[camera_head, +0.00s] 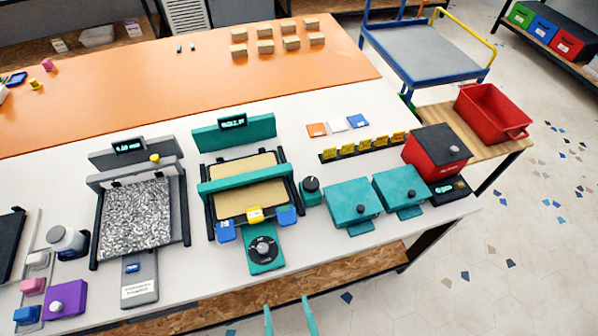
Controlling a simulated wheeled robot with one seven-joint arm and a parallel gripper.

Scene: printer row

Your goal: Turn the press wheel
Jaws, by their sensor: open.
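A teal machine (234,131) stands mid-table with a small lit display, a tan bed and a teal crossbar. On a teal panel at its front is a round black dial (263,249) with a pale centre. A smaller black knob on a teal base (311,186) stands at its right. I cannot tell for sure which of these is the press wheel. My gripper (288,315) shows as two teal fingers at the bottom edge. It is open and empty, in front of the table and apart from the dial.
A grey machine with a speckled bed (136,217) stands left. Two teal lidded boxes (351,204) and a red box with a dark lid (434,150) stand right. A red bin (493,112) and blue cart (425,52) are beyond. The floor at right is clear.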

